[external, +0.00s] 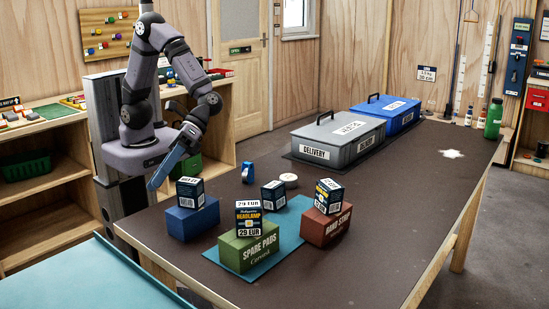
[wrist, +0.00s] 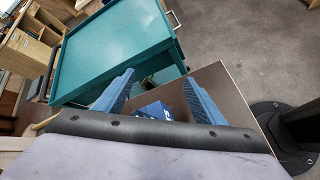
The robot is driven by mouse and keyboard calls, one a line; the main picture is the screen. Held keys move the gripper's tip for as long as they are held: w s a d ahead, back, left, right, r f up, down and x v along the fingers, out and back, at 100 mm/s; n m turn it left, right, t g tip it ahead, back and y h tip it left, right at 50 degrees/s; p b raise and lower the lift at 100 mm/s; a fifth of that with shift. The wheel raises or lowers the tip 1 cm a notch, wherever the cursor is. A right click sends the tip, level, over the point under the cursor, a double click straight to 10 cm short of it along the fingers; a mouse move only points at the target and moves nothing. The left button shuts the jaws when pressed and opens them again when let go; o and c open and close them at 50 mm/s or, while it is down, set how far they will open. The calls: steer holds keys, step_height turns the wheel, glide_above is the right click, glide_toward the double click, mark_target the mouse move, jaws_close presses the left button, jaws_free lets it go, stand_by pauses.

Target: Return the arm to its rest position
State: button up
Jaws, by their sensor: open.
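My gripper (external: 154,184) hangs at the end of my folded arm, by the left edge of the dark table (external: 390,215) in the external view. In the wrist view my gripper (wrist: 158,78) has its two blue fingers spread apart with nothing held between them. A blue box (external: 192,218) stands on the table to the right of the fingers and carries a small dark carton (external: 190,193). In the wrist view, part of a blue thing with white lettering (wrist: 153,111) shows beyond the fingers' bases, partly hidden.
A green box (external: 248,250) and a red box (external: 326,227) carry cartons around a teal mat (external: 264,262); another carton (external: 273,195) stands behind. Grey (external: 338,138) and blue (external: 386,116) lidded cases stand farther back. A teal-topped cart (external: 85,280) is at the front left.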

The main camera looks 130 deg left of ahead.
steer(key=s+a+f+m+y+p, duration=0.1)
steer(key=s+a+m+y+p, duration=0.4)
steer(key=s+a+m+y, duration=0.5)
steer(key=s+a+m, duration=0.1)
steer(key=s+a, duration=0.1)
steer(key=a, duration=0.4)
steer(key=shift+g+y+p, duration=0.4)
